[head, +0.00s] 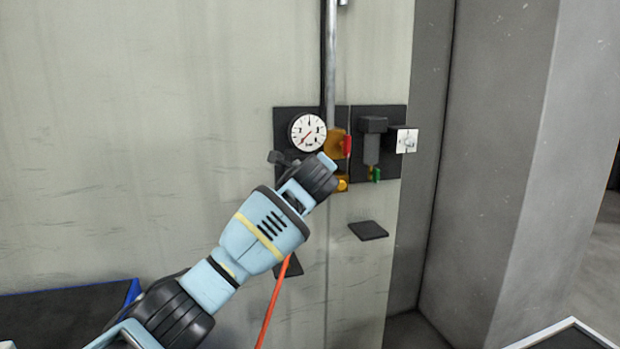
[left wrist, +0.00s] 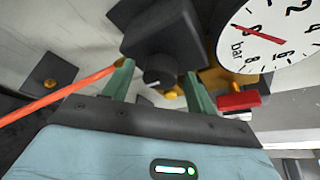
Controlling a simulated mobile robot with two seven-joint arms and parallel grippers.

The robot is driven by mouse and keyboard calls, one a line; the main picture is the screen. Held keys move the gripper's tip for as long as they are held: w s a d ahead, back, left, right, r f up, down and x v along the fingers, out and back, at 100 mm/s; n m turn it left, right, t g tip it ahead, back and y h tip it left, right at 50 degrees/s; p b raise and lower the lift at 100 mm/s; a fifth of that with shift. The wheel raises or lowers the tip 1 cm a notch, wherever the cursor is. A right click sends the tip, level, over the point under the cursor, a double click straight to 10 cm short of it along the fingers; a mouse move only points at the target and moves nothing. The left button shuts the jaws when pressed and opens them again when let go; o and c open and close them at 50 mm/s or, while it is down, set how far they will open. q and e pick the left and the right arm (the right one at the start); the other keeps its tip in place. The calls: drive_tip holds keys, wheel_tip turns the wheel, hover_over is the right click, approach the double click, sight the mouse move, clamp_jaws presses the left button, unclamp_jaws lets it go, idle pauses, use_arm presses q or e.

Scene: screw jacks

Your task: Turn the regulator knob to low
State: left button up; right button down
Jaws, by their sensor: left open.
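The regulator knob (left wrist: 160,69) is a short black cylinder below a square black block (left wrist: 168,28) in the left wrist view. A small pale mark shows near its lower edge. My left gripper (left wrist: 158,78) is open, with one green finger on each side of the knob in the picture; I cannot tell whether they touch it. In the head view my left gripper (head: 320,172) is up at the wall panel and hides the knob. The white pressure gauge (head: 307,131) has a red needle pointing lower left; it also shows in the left wrist view (left wrist: 270,35).
A vertical metal pipe (head: 331,60) runs above the panel. A red lever (head: 347,146) on a brass valve is close beside the gripper. A grey filter (head: 371,150) and a white label plate (head: 406,141) are to the right. An orange hose (head: 272,305) hangs below.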

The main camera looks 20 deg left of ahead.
use_arm(q)
drive_tip(key=v, duration=0.7)
drive_tip(key=shift+s, duration=0.4)
drive_tip(key=shift+d, duration=0.1)
